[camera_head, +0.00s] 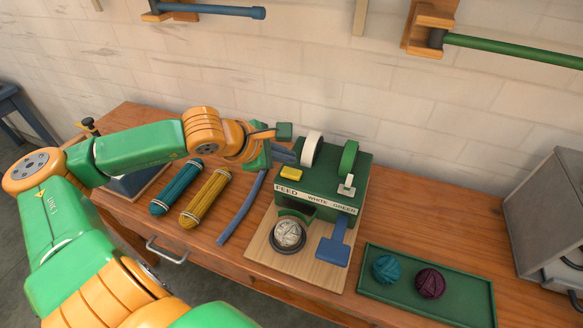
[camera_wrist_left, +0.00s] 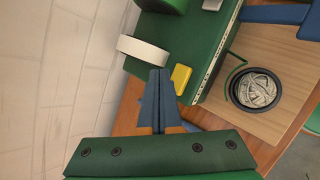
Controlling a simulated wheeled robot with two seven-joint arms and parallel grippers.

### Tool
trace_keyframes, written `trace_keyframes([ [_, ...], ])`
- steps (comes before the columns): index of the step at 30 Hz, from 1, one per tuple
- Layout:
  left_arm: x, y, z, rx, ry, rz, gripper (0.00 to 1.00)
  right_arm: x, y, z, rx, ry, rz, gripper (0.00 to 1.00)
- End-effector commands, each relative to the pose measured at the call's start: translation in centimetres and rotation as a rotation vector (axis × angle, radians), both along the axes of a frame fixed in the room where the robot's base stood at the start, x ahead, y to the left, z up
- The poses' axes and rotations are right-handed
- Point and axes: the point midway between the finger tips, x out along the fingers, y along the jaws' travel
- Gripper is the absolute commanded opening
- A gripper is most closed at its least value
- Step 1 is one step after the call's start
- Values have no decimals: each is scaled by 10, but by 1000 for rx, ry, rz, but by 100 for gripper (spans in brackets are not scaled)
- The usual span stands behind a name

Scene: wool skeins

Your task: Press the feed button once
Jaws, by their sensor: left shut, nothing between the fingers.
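The green feed machine (camera_head: 330,212) stands on a wooden board on the table, with a front strip lettered FEED, WHITE and GREEN. The yellow feed button (camera_head: 291,173) sits on its top left, above the word FEED; it also shows in the left wrist view (camera_wrist_left: 181,77). My left gripper (camera_head: 290,156) is shut and empty, its blue fingers just behind and left of the button. In the left wrist view the fingertips (camera_wrist_left: 159,73) appear close beside the button; I cannot tell whether they touch it. My right gripper is not in view.
A white ball (camera_head: 289,233) sits in a dark ring before the machine, beside a blue paddle (camera_head: 333,251). A green tray (camera_head: 425,311) holds teal and maroon balls. Teal (camera_head: 176,187) and yellow (camera_head: 206,198) skeins and a blue strip (camera_head: 241,210) lie left. A grey box (camera_head: 548,215) stands right.

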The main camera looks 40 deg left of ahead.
Motion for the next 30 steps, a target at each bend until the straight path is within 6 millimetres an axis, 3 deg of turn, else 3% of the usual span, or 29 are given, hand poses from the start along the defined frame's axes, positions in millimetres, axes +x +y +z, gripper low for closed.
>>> trace_keyframes([
  [1, 0, 0, 10, 1, -2, 0, 0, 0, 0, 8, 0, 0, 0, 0],
  [10, 0, 0, 40, 0, -1, 0, 0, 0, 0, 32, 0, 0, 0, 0],
  [30, 0, 0, 38, 0, -1, 1, 0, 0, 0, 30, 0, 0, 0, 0],
])
